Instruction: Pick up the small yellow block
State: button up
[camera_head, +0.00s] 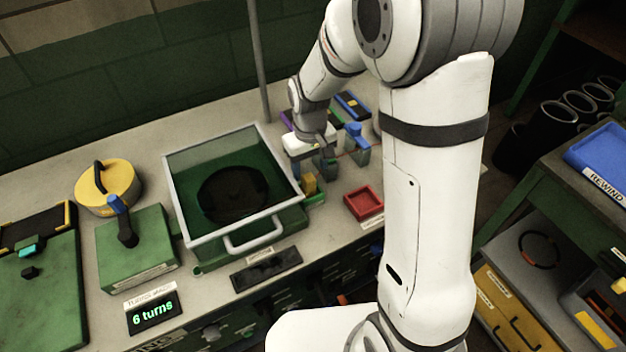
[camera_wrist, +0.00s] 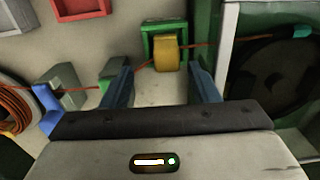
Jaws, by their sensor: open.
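The small yellow block (camera_wrist: 166,53) sits against a green bracket (camera_wrist: 146,30) in the wrist view, with a thin red-orange cord running up to it from both sides. In the head view the yellow block (camera_head: 309,184) stands just right of the glass-lidded green box. My gripper (camera_wrist: 163,84) is open and empty, its two blue-grey fingers apart. The block lies beyond the fingertips, roughly in line with the gap between them, and is not touched. In the head view my gripper (camera_head: 322,163) is low over the bench, just behind the block; its fingertips are hard to make out.
The green box (camera_head: 290,222) with its clear lid stands close beside the block. A red tray (camera_head: 363,202) is to the right. A blue-topped clamp (camera_head: 355,138) stands near my gripper. In the wrist view an orange cord coil (camera_wrist: 14,108) lies at left.

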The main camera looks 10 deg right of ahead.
aim_at(308, 176)
jog(key=f, duration=0.3)
jog(key=f+p, duration=0.1)
jog(key=f, duration=0.1)
jog(key=shift+s+a, duration=0.25)
jog(key=shift+c, duration=0.2)
jog(key=c, duration=1)
jog(key=shift+r, duration=0.1)
